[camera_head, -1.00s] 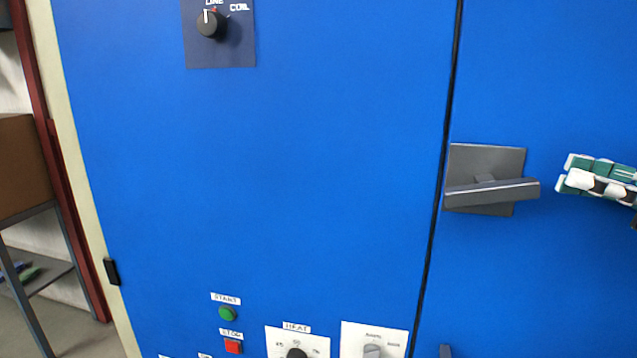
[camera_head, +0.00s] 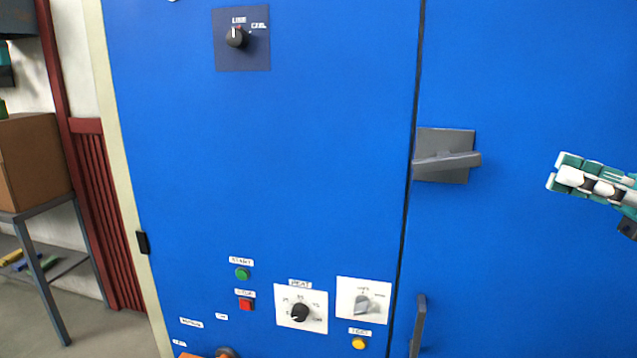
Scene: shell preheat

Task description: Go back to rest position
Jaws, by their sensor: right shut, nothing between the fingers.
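My right gripper (camera_head: 560,174) is in the head view at the right, green and white, pointing left. It is shut and empty, in front of the blue cabinet (camera_head: 270,170). It is apart from the grey door handle (camera_head: 446,158), which lies to its left. My left gripper is not in view.
The cabinet front carries an upper selector knob (camera_head: 237,37), a green start button (camera_head: 242,273), a red stop button (camera_head: 246,304), a heat dial (camera_head: 300,312) and a lever switch (camera_head: 364,304). A cardboard box (camera_head: 32,165) stands on a shelf at the left. Bare floor shows at lower left.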

